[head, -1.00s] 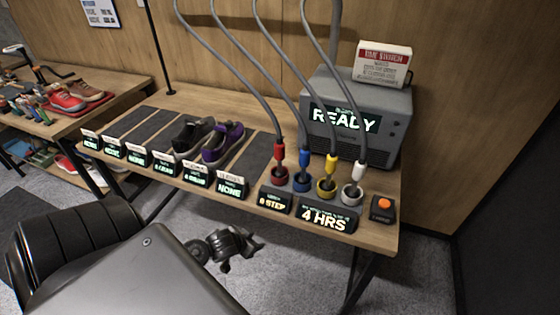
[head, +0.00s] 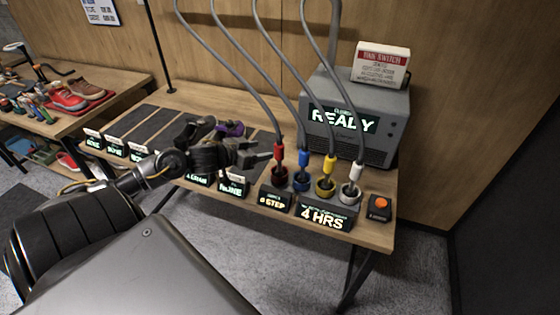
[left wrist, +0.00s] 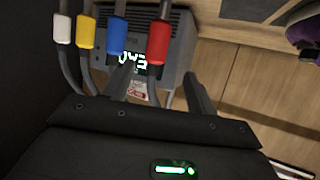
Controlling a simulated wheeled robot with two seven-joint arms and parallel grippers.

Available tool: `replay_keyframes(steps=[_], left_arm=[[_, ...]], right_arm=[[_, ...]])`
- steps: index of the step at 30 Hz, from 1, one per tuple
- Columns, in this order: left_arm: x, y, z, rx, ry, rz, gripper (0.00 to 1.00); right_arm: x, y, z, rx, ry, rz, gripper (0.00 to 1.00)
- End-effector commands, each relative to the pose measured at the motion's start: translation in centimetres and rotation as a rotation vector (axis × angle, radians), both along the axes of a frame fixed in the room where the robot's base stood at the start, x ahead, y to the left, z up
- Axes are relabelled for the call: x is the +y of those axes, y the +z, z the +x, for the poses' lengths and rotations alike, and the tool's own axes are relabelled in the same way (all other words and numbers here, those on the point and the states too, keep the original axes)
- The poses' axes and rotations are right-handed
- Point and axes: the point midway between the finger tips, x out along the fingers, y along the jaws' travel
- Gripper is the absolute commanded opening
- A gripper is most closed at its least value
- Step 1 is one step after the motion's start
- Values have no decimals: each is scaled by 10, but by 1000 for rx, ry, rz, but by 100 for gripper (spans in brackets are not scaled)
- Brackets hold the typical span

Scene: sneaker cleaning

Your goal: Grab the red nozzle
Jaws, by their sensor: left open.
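The red nozzle (head: 278,155) stands upright in its dark red-rimmed holder on the table, with a grey hose rising from it. It also shows in the left wrist view (left wrist: 159,42), where the picture is turned over. My left gripper (head: 262,152) is just left of the red nozzle, its fingers pointing toward it. In the left wrist view my left gripper (left wrist: 158,72) is open and empty, with the red nozzle ahead of the gap between its fingers. My right gripper is out of view.
Blue (head: 304,158), yellow (head: 328,166) and white (head: 353,173) nozzles stand in a row to the right of the red one. A grey machine (head: 358,115) reading READY stands behind. Dark and purple shoes (head: 229,128) sit partly hidden behind my arm. Small display signs line the front edge.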

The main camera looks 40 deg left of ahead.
Motion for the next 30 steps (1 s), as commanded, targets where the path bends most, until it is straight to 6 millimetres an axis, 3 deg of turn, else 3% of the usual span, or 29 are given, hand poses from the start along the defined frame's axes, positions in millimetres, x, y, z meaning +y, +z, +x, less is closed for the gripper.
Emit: replay_keyframes(steps=[5, 15, 23, 30], left_arm=[[-1, -1, 7, -2, -1, -4, 58], [-7, -18, 46, -2, 1, -4, 58], [-8, -21, 53, -1, -1, -1, 58], [-19, -29, 80, 1, 1, -4, 58]], right_arm=[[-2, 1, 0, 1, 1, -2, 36], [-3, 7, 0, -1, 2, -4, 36], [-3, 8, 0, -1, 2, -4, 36], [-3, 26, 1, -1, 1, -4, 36]])
